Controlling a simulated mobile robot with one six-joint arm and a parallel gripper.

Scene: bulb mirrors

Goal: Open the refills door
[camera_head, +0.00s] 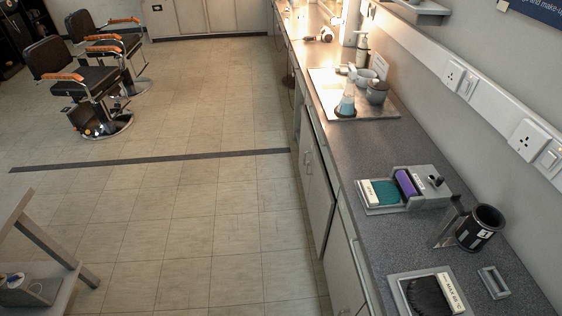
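Grey cabinet doors line the front of the long counter on the right. One door (317,200) with a pale upright handle (308,162) is seen at a steep angle. A nearer door (342,268) also has an upright handle (360,264). I cannot read any label on them, so I cannot tell which is the refills door. I cannot tell whether either stands slightly ajar. My gripper is not in view.
The dark speckled worktop (362,150) holds a tray (392,112) with bottles and pots, a roller holder (404,188), a black cup (480,228) and a mat (430,294). Tiled floor (225,205) is clear beside the counter. A table (45,240) stands at lower left, barber chairs (88,85) beyond.

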